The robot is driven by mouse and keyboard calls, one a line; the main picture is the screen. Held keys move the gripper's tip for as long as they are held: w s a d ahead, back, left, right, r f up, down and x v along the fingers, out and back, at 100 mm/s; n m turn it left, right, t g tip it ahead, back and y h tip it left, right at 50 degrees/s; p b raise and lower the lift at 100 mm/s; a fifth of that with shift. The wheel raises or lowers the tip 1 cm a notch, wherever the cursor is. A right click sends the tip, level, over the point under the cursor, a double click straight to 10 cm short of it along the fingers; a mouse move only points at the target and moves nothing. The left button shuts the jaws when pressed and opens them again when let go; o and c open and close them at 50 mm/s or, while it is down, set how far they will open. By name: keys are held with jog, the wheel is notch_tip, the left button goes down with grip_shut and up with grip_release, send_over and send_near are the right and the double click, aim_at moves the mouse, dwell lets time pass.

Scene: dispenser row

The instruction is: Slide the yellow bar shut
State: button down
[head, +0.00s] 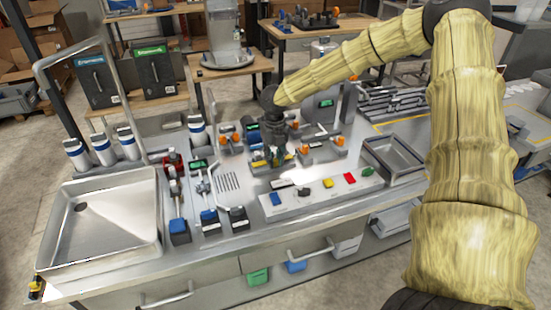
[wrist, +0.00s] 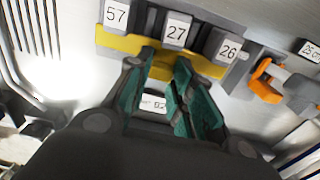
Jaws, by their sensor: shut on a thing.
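The yellow bar (wrist: 118,42) runs across the fronts of a row of grey blocks labelled 57 (wrist: 116,14), 27 (wrist: 176,32) and 26 (wrist: 227,50) in the wrist view. My gripper (wrist: 165,62) has its green-padded fingers closed on the middle of the bar, below block 27. Part of the bar is hidden by the fingers. In the head view my gripper (head: 276,160) points down at the bar (head: 258,158), which is small and partly covered there.
An orange-handled part (wrist: 265,85) sits right of the bar. A white label (wrist: 153,102) shows between my fingers. A panel with coloured blocks (head: 310,195) lies in front, a steel sink (head: 110,215) at the left and a metal tray (head: 394,155) at the right.

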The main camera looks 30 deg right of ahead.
aim_at(275, 159)
jog(key=c, duration=1.6)
grip_release()
jog(key=shift+w+d, duration=0.1)
jog(key=shift+w, duration=0.1)
jog(key=o, duration=0.4)
jog(key=shift+w+f, duration=0.1)
jog(key=shift+w, duration=0.05)
jog(key=shift+c, duration=0.2)
notch_tip(275, 159, up, 12)
